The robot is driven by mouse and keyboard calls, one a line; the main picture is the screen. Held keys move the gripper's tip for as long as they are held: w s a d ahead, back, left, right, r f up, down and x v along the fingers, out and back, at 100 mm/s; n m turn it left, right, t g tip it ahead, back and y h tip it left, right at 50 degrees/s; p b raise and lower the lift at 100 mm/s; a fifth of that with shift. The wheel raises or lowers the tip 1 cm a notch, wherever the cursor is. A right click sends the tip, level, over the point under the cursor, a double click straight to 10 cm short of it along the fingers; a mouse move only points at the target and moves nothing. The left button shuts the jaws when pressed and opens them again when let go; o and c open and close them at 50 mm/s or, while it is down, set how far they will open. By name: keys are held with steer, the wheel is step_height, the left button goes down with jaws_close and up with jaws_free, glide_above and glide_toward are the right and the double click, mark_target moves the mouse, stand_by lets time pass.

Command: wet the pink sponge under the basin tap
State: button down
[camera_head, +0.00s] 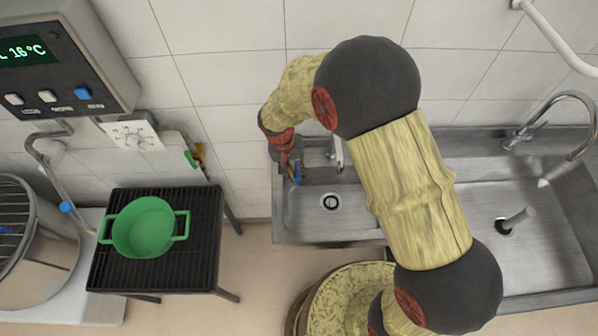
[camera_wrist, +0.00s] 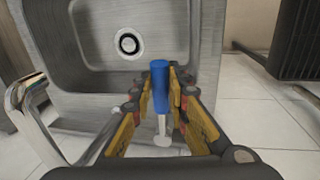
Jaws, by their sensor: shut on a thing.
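The small basin (camera_head: 350,224) is a steel sink with a round drain (camera_head: 331,202); the basin also shows in the wrist view (camera_wrist: 90,40). The chrome tap (camera_head: 337,153) stands at its back edge, and its pipe (camera_wrist: 28,112) shows at the left of the wrist view. My gripper (camera_head: 291,172) is at the basin's back left corner. In the wrist view its yellow and black fingers (camera_wrist: 159,85) are shut around a blue handle (camera_wrist: 160,84) on a short pale stem, which looks like a tap lever. I see no pink sponge in either view.
A larger sink (camera_head: 530,250) with a curved spout (camera_head: 575,96) lies right of the basin. A green pot (camera_head: 142,228) sits on a black rack (camera_head: 205,240) at the left. A control box (camera_head: 60,60) hangs on the tiled wall. Floor shows between rack and basin.

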steer(key=shift+w+a+m, duration=0.15)
steer(key=shift+a+m, duration=0.45)
steer(key=c, duration=1.7)
jaws_free()
steer(key=r, duration=0.4)
steer(key=a+r, duration=0.1)
steer(key=r, duration=0.3)
steer(key=a+r, duration=0.1)
steer(key=r, duration=0.2)
steer(key=shift+w+a+r, duration=0.15)
steer(key=shift+w+r, duration=0.05)
steer(key=shift+r, duration=0.2)
